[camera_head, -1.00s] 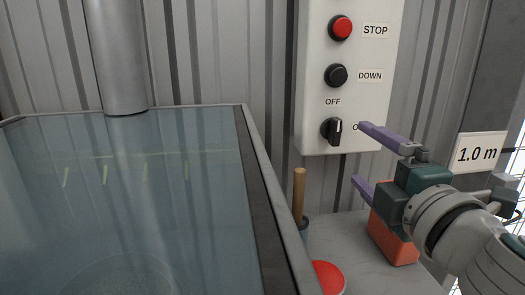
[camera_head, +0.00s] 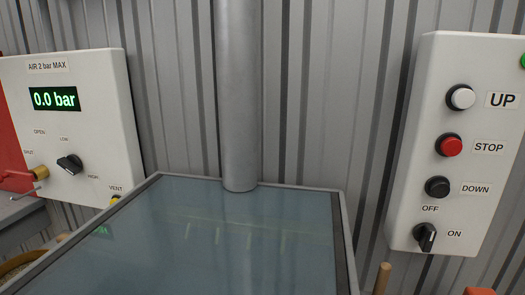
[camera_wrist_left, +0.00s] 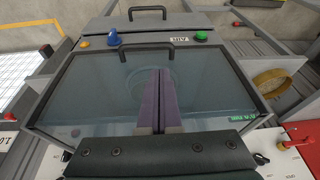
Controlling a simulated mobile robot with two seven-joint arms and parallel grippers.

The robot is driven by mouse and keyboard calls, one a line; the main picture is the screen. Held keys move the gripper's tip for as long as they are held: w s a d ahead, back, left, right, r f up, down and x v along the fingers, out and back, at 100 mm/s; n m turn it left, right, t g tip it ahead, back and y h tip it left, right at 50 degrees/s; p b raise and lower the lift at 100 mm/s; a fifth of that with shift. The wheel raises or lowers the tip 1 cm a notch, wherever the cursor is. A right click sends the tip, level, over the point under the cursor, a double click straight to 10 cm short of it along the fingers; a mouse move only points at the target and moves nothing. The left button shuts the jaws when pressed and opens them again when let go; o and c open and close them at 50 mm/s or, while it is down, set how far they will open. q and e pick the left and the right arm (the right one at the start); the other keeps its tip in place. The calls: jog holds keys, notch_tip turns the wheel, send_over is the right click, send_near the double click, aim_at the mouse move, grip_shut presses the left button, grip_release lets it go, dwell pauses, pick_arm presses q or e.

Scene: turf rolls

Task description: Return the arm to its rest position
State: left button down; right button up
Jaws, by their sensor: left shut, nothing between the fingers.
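My left gripper (camera_wrist_left: 160,72) shows in the left wrist view, its two long purple fingers closed together with nothing between them. The fingers point over the glass-topped box (camera_wrist_left: 90,95), which has a dark frame and a black handle. I cannot tell how high they are above the glass. No gripper shows in the head view now; my right gripper is out of sight.
A control box (camera_head: 405,150) with UP, STOP and DOWN buttons and a rotary switch (camera_head: 425,237) hangs at right. An air panel (camera_head: 100,130) reading 0.0 bar is at left. A grey column (camera_head: 239,90) stands behind the glass box. A yellowish ring (camera_wrist_left: 271,81) lies right.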

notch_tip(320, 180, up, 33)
jog(key=p, duration=3)
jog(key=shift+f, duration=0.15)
